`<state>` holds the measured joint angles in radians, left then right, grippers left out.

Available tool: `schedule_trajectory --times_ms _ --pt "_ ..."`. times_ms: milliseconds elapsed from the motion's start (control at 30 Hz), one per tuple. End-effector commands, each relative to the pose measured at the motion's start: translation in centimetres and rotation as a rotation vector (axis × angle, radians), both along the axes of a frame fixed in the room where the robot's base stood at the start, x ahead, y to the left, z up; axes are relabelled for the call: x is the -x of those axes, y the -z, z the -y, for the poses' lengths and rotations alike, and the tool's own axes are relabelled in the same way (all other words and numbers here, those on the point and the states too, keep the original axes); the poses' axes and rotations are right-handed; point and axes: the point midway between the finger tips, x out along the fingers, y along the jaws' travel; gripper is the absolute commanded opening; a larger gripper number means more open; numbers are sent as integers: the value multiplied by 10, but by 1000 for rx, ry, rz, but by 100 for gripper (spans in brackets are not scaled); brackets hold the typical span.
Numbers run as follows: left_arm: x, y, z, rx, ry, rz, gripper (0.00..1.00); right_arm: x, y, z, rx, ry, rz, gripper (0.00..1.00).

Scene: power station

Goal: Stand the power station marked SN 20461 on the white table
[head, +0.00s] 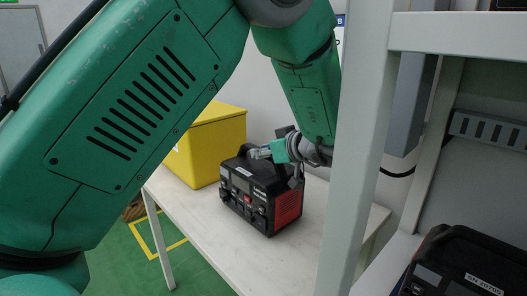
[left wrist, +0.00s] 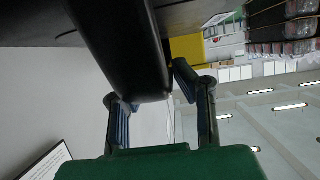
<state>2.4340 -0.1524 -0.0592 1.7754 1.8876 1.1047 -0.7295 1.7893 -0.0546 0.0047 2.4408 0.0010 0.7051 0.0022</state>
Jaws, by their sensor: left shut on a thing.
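A black power station with red side panels (head: 262,195) is upright at the white table (head: 185,210), its base at or very close to the tabletop; I cannot tell whether it rests fully. A small pale label shows on it, too small to read. My left gripper (head: 270,152) is shut on its top handle. In the left wrist view the black handle (left wrist: 125,45) lies between the two fingers of my left gripper (left wrist: 155,95). A second dark power station (head: 450,265) with a white SN label sits on the shelf at right. My right gripper is not in view.
A yellow box (head: 212,145) stands on the table behind and left of the held station. A grey shelf post (head: 352,150) rises close on the right, in front of the table. The table's near part is bare.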

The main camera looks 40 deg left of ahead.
Motion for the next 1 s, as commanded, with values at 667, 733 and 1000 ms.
schedule_trajectory --times_ms 667,733,1000 --pt "-1 -2 0 5 0 -2 47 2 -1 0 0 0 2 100" --pt "-1 -11 0 4 -1 1 47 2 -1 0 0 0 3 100" --pt "-2 -65 0 2 -1 5 47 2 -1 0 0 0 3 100"
